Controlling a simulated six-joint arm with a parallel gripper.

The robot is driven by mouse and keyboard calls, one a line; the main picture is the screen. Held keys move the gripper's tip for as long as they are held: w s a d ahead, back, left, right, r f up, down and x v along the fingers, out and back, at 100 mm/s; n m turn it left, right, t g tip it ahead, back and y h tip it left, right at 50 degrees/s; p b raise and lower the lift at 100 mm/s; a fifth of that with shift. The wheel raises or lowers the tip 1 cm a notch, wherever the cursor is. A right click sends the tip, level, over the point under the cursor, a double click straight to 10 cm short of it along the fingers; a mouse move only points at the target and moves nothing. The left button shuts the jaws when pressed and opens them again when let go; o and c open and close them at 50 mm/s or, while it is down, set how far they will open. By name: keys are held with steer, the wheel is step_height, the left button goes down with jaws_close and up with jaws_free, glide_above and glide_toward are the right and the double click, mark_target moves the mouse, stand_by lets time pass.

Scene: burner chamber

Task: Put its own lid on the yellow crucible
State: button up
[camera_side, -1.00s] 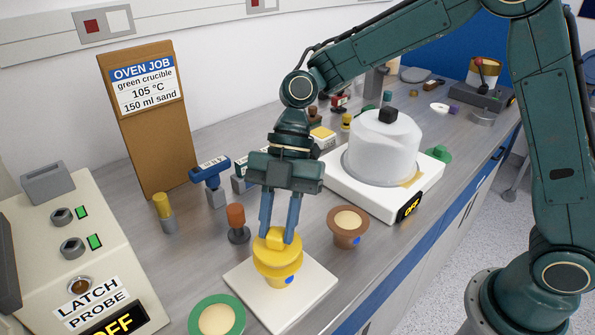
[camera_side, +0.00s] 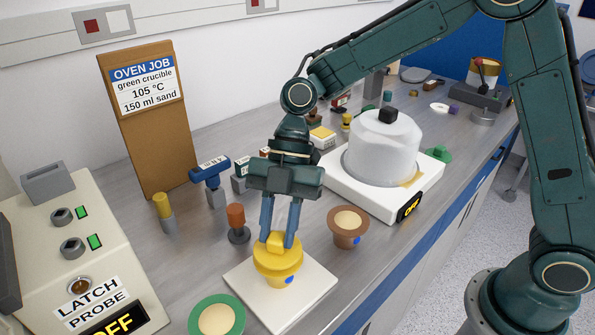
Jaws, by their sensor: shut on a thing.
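The inside of the crucible is hidden under the lid.
A green crucible (camera_side: 217,319) is at the front left, and a brown crucible (camera_side: 348,224) stands to the right, both open and filled with sand. A covered white burner (camera_side: 383,150) stands behind right.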

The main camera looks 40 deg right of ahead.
steer(key=shift+f, duration=0.7)
steer(key=o, duration=1.1)
steer(key=shift+c, duration=0.2)
steer(key=v, duration=1.3)
steer(key=shift+r, duration=0.35)
steer(key=shift+w+d, duration=0.15)
steer(key=s+d+r+m+t+h, duration=0.2)
steer(key=s+d+r+m+t, duration=0.3)
steer(key=s+m, duration=0.5)
steer(key=s+d+f+m+t+h, duration=0.3)
steer(key=s+d+m, duration=0.7)
steer(key=m, duration=0.4)
steer(key=shift+s+d+f+t+h, duration=0.15)
steer(key=shift+d+f+t+h, duration=0.35)
steer(key=shift+d, duration=0.4)
